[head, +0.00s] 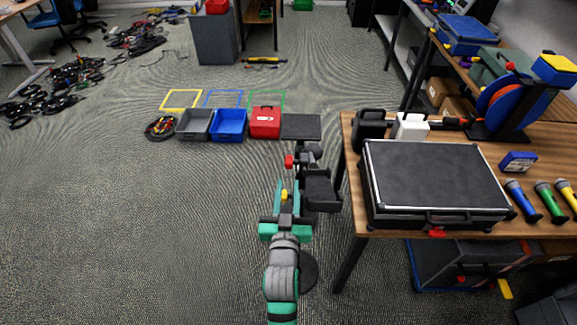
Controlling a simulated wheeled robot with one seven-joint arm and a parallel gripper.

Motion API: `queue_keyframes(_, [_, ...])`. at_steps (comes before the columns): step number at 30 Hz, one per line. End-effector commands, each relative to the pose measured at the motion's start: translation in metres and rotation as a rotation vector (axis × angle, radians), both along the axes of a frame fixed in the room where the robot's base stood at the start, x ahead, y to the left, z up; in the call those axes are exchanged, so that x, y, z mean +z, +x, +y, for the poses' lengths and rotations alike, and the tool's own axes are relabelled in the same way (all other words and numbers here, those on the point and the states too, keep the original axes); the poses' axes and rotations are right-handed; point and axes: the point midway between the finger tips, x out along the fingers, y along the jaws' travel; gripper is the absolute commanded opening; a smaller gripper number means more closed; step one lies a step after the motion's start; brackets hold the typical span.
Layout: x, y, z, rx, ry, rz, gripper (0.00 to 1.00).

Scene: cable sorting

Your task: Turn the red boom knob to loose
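A small red knob (289,161) shows near the middle of the head view, beside dark stand parts. My gripper (287,190), teal and dark, is just nearer to me than the knob and appears apart from it. A small yellow piece (284,195) shows at the fingers; I cannot tell whether it is between them or behind them. The finger gap is too small to judge. The knob's setting cannot be read. A dark stand (321,190) rises right of my gripper, and its round black base (309,272) is partly hidden by my arm.
A wooden table (352,215) with a black case (435,180) stands close on the right. Grey (194,125) and blue (229,125) bins and a red box (265,122) stand beyond, on the left. Cable piles lie far left. The left foreground floor is clear.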

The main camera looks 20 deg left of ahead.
Motion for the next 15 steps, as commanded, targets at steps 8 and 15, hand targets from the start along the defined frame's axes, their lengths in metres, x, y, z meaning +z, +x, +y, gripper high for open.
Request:
queue_keyframes(8, [0.001,0.045,0.017,0.005,0.001,-0.001,0.27])
queue_keyframes(15, [0.000,0.073,0.025,0.005,0.000,0.000,0.27])
